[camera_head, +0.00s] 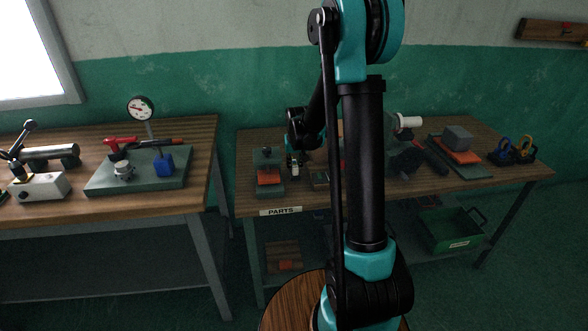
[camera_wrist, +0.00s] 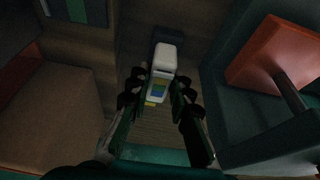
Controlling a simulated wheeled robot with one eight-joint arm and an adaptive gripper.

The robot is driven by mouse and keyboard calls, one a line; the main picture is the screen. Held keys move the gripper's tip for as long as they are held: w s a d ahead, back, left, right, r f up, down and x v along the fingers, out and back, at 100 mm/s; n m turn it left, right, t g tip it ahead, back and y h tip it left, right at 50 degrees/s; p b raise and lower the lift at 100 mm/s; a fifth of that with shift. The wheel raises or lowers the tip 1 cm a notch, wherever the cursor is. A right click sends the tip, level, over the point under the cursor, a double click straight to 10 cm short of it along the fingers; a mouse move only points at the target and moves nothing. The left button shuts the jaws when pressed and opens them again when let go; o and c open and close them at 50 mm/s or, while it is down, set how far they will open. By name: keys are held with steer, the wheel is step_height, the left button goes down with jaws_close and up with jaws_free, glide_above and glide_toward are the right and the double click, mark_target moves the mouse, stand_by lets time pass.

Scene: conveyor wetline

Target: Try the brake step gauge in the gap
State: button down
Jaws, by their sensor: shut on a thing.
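My gripper (camera_wrist: 159,92) is shut on the step gauge (camera_wrist: 161,62), a pale block with blue, green and yellow bands on its near part. In the head view my gripper (camera_head: 294,158) is over the left part of the parts table, with the pale gauge (camera_head: 295,170) low between its fingers. A dark green fixture (camera_wrist: 235,125) with an orange block (camera_wrist: 275,58) and a dark rod is right of the gauge in the wrist view. The fixture also shows in the head view (camera_head: 268,192), left of my gripper. The gap itself cannot be made out.
A wooden block with coloured bands (camera_wrist: 83,10) is at upper left of the wrist view. The left table holds a green plate (camera_head: 100,184) with a dial gauge (camera_head: 140,108). A grey block on an orange pad (camera_head: 462,157) and blue and yellow clamps (camera_head: 513,152) are farther right.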

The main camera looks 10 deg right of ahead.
steer(key=shift+r, duration=0.15)
steer(key=shift+r, duration=2.85)
